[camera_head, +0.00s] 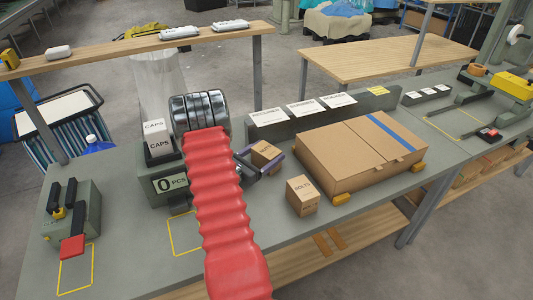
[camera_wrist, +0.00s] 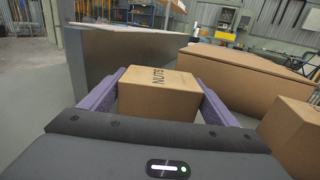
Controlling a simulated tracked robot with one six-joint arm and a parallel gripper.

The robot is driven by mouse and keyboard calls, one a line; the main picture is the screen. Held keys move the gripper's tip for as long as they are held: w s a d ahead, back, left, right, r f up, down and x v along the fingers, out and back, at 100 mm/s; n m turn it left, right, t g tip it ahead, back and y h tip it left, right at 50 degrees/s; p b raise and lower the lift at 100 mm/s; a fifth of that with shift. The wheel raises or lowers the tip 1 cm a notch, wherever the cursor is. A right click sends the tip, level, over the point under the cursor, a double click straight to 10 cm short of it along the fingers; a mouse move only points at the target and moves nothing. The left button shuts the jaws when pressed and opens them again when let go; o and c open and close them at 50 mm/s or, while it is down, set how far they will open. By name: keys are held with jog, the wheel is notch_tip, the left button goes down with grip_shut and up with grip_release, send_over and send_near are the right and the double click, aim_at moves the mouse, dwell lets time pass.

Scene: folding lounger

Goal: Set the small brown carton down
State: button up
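The small brown carton (camera_head: 265,154), marked NUTS in the wrist view (camera_wrist: 158,92), sits between the two purple fingers of my gripper (camera_head: 260,163). In the wrist view my gripper (camera_wrist: 160,100) has a finger against each side of the carton, so it looks shut on it. The carton is close to upright over the grey bench (camera_head: 280,230), between the scale and the large box. I cannot tell whether its underside touches the bench. My red arm hides part of the area to its left.
A second small carton marked BOLTS (camera_head: 302,196) stands just to the right and nearer. A large flat brown box (camera_head: 350,160) with a blue stripe lies beyond it. A scale with a display (camera_head: 172,184) stands left. Bench front is clear.

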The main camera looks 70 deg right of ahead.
jog(key=o, duration=0.3)
jog(key=shift+r, duration=0.1)
jog(key=v, duration=0.7)
jog(key=shift+w+a, duration=0.1)
jog(key=shift+a, duration=0.15)
dwell(0.4)
